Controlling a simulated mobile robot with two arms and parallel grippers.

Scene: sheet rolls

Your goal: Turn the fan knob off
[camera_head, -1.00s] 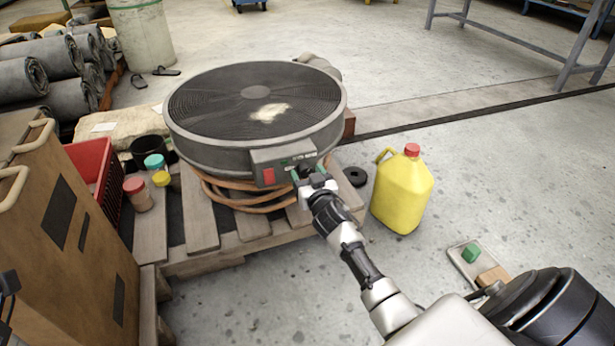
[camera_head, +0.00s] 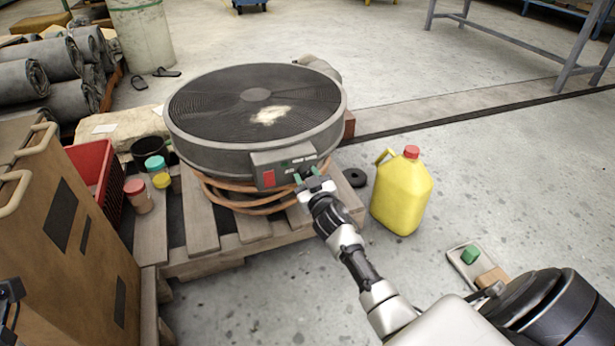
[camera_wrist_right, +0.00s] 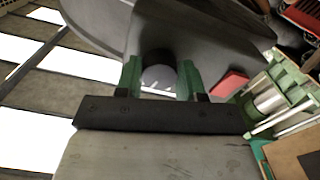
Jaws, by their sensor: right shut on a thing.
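The large round fan (camera_head: 255,105) lies flat, grille up, on coils above a wooden pallet. Its grey control box (camera_head: 283,160) faces me, with a red switch (camera_head: 268,179) on its left part; the red switch also shows in the right wrist view (camera_wrist_right: 231,86). My right gripper (camera_head: 309,175) is at the right part of the box, its green fingers shut on the dark round knob (camera_wrist_right: 158,76), one finger on each side. The knob is mostly hidden by the gripper in the head view. My left gripper cannot be made out; only a dark piece shows at the left edge.
A yellow jug (camera_head: 402,192) stands on the floor right of the pallet (camera_head: 205,262). A black ring (camera_head: 355,177) lies near the gripper. A red crate (camera_head: 95,180), small jars (camera_head: 138,195) and a brown cabinet (camera_head: 70,225) are on the left.

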